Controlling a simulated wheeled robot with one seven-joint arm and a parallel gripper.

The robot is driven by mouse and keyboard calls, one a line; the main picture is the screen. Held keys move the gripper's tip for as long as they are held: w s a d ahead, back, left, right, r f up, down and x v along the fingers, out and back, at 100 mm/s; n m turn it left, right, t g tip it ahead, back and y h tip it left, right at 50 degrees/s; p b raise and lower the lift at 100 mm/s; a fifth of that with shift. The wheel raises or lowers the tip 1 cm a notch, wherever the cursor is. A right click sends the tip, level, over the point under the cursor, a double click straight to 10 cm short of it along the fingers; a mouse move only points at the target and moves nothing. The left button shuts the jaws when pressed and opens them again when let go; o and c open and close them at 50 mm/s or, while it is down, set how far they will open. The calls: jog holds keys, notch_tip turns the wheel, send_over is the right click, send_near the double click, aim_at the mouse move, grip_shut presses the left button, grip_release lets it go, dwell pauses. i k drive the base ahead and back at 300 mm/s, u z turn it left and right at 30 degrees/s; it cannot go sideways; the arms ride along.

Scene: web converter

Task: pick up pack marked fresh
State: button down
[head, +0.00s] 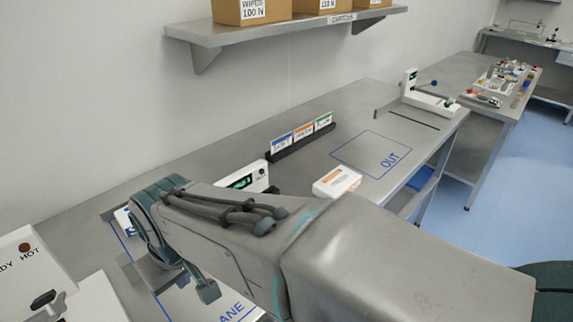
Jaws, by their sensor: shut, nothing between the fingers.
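No label that I can see reads clearly as fresh. A white pack with an orange label (337,181) lies on the bench just beyond my arm, its print too small to read. A white item with blue lettering (124,219) is at the left, mostly hidden behind my arm. My gripper (205,290) is at the lower left, below my wrist and over the bench near the blue-outlined lane. It is shut and empty. My arm hides part of the bench around it.
A rack of blue, orange and green cards (301,137) stands near the wall. A white device with a green display (243,178) is beside my arm. The OUT square (372,153) is empty. A shelf (290,32) holds cartons. White machine panels (30,262) stand at lower left.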

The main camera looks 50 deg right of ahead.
aim_at(335, 184)
jog(key=z, duration=0.5)
jog(key=k, duration=1.15)
jog(key=z, duration=0.6)
jog(key=i, duration=0.95)
jog(key=z, duration=0.55)
